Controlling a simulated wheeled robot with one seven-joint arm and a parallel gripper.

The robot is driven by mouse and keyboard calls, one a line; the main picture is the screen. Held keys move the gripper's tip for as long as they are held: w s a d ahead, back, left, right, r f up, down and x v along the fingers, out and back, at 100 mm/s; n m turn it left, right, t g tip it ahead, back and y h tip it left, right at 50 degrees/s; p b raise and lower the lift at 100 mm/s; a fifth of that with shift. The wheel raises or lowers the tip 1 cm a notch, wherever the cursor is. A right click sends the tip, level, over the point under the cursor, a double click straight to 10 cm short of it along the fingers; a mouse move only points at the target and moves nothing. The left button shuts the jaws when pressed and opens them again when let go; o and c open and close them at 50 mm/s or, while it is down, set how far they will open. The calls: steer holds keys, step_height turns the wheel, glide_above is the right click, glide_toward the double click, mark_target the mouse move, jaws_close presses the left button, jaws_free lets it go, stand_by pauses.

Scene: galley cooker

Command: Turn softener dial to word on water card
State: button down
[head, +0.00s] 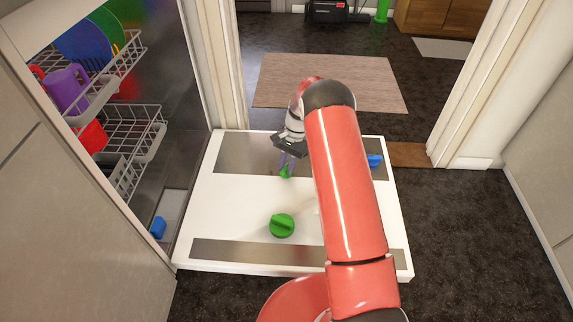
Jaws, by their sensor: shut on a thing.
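My gripper (287,164) points down over the upper part of the lowered white dishwasher door (240,200). Its fingers are shut on a small green piece (286,173), mostly hidden by them. This may be the softener dial; its pointer and any words around it are too small to read. A round green knob with a raised grip bar (282,225) sits on the door nearer to me, apart from the gripper. I cannot tell for sure which green part is the dial. No water card can be made out.
A blue piece (375,160) is at the door's right side, beyond my arm. The open dishwasher at left holds racks (140,135) with a purple mug (67,90) and plates. A blue object (158,228) lies low inside. Door frames flank a brown mat (330,80).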

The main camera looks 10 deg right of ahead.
stand_by(0.4)
steer(key=c, duration=1.3)
jaws_free()
steer(key=p+v, duration=0.1)
steer(key=v, duration=0.6)
steer(key=shift+r, duration=0.4)
steer(key=shift+w+d, duration=0.1)
